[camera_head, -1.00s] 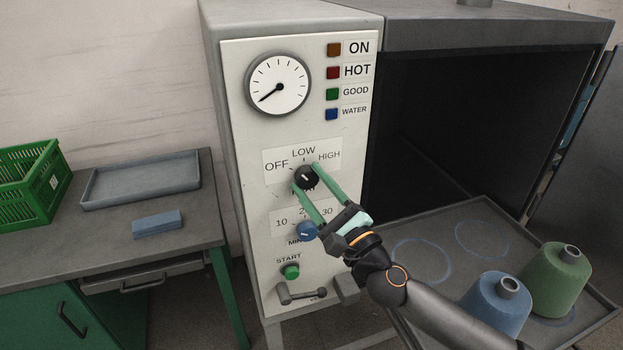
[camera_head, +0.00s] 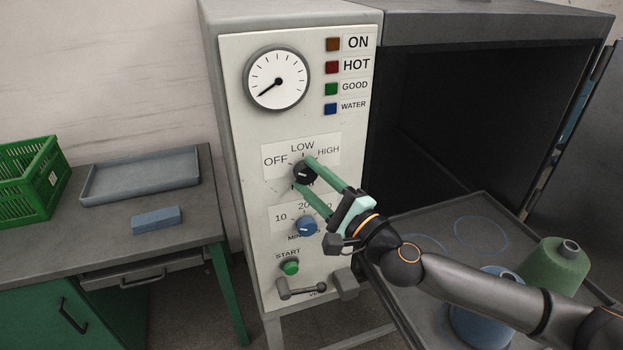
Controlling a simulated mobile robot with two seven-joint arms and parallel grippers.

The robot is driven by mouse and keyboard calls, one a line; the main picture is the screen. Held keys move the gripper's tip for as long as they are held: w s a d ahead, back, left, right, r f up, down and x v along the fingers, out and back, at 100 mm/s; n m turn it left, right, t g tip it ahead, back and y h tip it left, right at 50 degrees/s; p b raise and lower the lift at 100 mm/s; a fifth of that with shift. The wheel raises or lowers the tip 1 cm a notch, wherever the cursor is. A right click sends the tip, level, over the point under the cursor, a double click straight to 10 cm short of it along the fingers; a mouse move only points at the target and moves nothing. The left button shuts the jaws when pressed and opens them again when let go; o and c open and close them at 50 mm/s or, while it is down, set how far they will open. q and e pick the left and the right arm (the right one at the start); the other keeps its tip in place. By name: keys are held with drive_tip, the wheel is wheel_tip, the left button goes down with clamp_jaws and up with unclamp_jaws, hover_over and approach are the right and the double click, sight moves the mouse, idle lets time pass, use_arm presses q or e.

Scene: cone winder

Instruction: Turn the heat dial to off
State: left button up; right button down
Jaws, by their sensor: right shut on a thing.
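The heat dial (camera_head: 303,175) is a black round knob on the white control panel, under a label reading OFF, LOW and HIGH. My right gripper (camera_head: 302,173) has its green fingers on either side of the dial, one above and one below, and is shut on it. The fingers cover part of the dial's edge and label. A small pale mark shows on the dial's face; I cannot tell clearly which setting it points to. My left gripper is not in view.
A blue minutes dial (camera_head: 306,226) sits just below, partly behind the lower finger. Below it are a green start button (camera_head: 290,267) and a lever (camera_head: 301,289). A tray (camera_head: 418,227) with blue (camera_head: 470,325) and green cones (camera_head: 556,266) lies under my right arm.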

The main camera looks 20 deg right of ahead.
drive_tip(key=shift+c, duration=1.5)
unclamp_jaws()
drive_tip(key=b+v, duration=0.3)
drive_tip(key=v, duration=0.9)
drive_tip(key=shift+s+b, duration=0.25)
drive_tip(key=shift+b, duration=0.15)
drive_tip(key=shift+f, duration=0.1)
